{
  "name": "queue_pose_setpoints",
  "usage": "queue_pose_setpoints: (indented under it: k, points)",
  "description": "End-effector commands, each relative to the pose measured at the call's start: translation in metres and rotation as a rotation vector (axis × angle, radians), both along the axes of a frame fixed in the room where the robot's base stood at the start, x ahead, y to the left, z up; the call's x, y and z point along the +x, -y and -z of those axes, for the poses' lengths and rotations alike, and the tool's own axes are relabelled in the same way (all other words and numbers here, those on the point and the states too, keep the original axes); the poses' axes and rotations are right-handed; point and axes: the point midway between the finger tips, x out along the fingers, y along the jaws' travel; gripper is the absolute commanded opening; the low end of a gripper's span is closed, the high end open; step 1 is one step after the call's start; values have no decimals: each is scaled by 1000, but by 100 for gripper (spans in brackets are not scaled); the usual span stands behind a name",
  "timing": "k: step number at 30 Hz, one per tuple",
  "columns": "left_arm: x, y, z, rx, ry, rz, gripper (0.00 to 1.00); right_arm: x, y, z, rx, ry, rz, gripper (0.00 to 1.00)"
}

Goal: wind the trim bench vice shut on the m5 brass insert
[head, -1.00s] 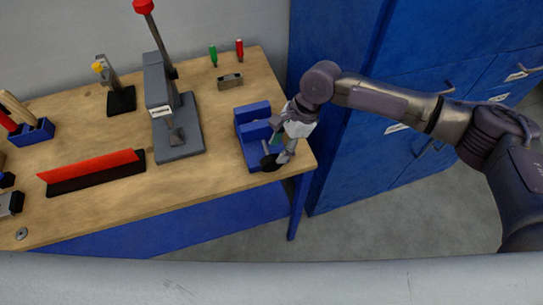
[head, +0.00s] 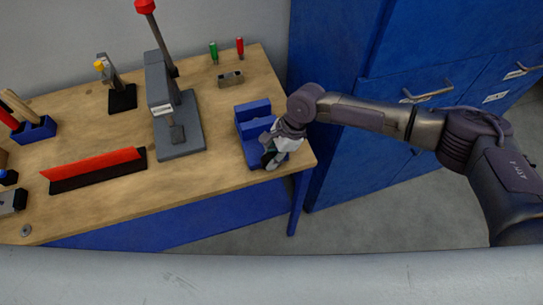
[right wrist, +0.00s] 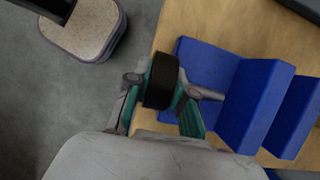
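The blue trim bench vice (head: 252,113) sits at the right front corner of the wooden bench. Its blue jaws (right wrist: 255,105) show in the right wrist view, with a gap between the blocks. A dark round handle (right wrist: 161,80) sticks out from the vice on a grey screw. My right gripper (head: 270,160) is at the front of the vice. In the right wrist view its green-padded fingers (right wrist: 160,88) lie on either side of the handle and appear shut on it. I cannot make out the M5 brass insert. My left gripper is out of view.
A grey press with a red knob (head: 178,128) stands left of the vice. A red strip on a dark base (head: 97,168) lies at the front. A small metal block (head: 231,79) and green and red-handled tools stand behind. Blue cabinets (head: 340,100) are at the right.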

Motion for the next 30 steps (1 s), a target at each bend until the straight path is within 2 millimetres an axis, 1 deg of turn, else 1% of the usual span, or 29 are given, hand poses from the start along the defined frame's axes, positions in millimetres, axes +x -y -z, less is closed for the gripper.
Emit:
queue_pose_setpoints:
  k: [8,14,20,30]
  points:
    - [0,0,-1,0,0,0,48,0,0,0,11,-5,3,0]
    - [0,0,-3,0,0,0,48,0,2,0,77,-29,6,0]
    - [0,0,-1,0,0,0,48,0,4,2,207,-73,8,0]
    - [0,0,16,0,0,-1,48,2,6,5,442,-145,5,0]
